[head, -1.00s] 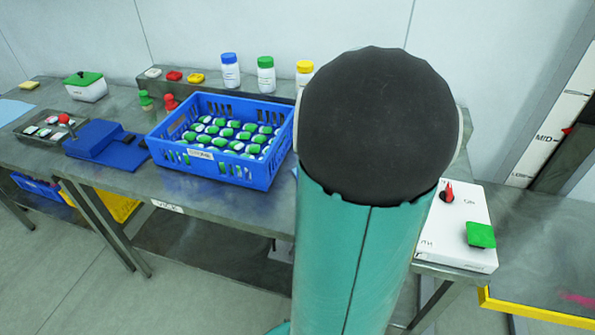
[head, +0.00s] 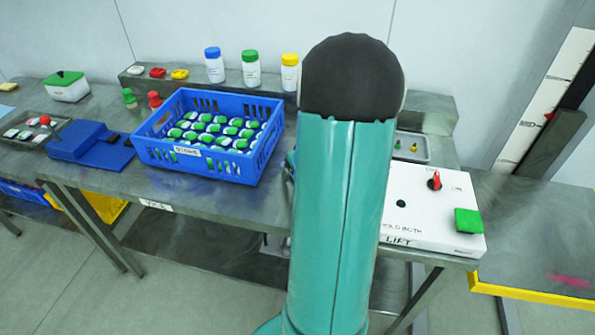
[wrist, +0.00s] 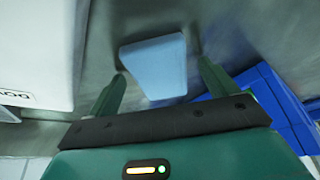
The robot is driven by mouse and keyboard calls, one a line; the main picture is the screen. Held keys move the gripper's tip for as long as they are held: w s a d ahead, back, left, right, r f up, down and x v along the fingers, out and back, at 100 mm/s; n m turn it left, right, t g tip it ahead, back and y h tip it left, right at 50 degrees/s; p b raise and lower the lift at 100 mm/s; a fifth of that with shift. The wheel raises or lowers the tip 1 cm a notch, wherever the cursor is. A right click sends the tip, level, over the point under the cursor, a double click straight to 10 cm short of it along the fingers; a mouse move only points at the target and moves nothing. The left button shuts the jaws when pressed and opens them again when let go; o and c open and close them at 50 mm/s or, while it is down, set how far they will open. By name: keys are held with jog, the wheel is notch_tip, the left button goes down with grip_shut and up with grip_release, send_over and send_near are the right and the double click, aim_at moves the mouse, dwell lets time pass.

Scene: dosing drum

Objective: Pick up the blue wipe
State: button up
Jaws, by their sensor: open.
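The blue wipe (wrist: 155,67) is a pale blue, folded-looking pad lying on the grey steel surface in the wrist view. My gripper (wrist: 161,71) is open, with one green finger on each side of the wipe. Gaps show between the wipe and both fingers, and nothing is held. How high the fingertips are above the surface is hard to tell. In the head view my arm covers the middle of the bench, and neither the wipe nor the gripper shows there.
In the wrist view a white box (wrist: 38,50) stands close left and a blue object (wrist: 262,100) close right. In the head view a blue crate (head: 225,168) of green-and-white pieces stands left of my arm. A white control box (head: 425,222) with a green button (head: 468,220) stands right.

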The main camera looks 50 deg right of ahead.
jog(key=shift+c, duration=0.3)
jog(key=c, duration=1.1)
jog(key=shift+r, duration=0.2)
jog(key=shift+r, duration=0.65)
jog(key=s+a+r, duration=0.1)
jog(key=a+r, duration=0.2)
jog(key=a, duration=0.1)
jog(key=s+a+r, duration=0.2)
jog(key=a+r, duration=0.2)
jog(key=s+a+r, duration=0.2)
jog(key=a+r, duration=0.2)
jog(key=a, duration=0.1)
jog(key=shift+s+r, duration=0.15)
jog(key=shift+r, duration=0.05)
